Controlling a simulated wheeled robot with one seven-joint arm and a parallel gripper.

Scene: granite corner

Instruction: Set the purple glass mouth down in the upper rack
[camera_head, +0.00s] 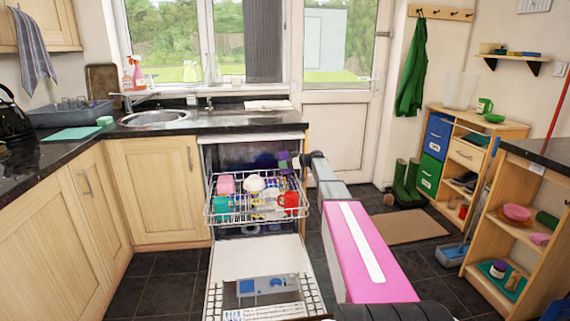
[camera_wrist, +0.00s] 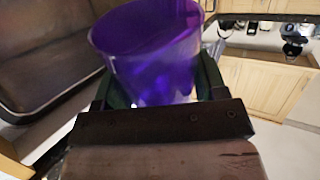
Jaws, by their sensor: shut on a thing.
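My gripper (camera_wrist: 157,82) is shut on the purple glass (camera_wrist: 145,50), with one finger on each side of it. In the wrist view the room appears upside down and the glass's wide end is toward the picture's top, so its mouth seems to face down. In the head view a small purple patch (camera_head: 283,157) shows at the end of my arm, above the back of the upper rack (camera_head: 232,217); the fingers are too small to make out there. The rack is pulled out of the dishwasher. I cannot see contact between glass and rack.
The rack holds a pink cup (camera_head: 226,185), a white bowl (camera_head: 253,184), a red mug (camera_head: 290,200) and smaller coloured items. The open dishwasher door (camera_head: 262,255) lies below. The worktop (camera_head: 235,122) runs above the dishwasher. A grey panel (camera_wrist: 45,45) stands close at left in the wrist view.

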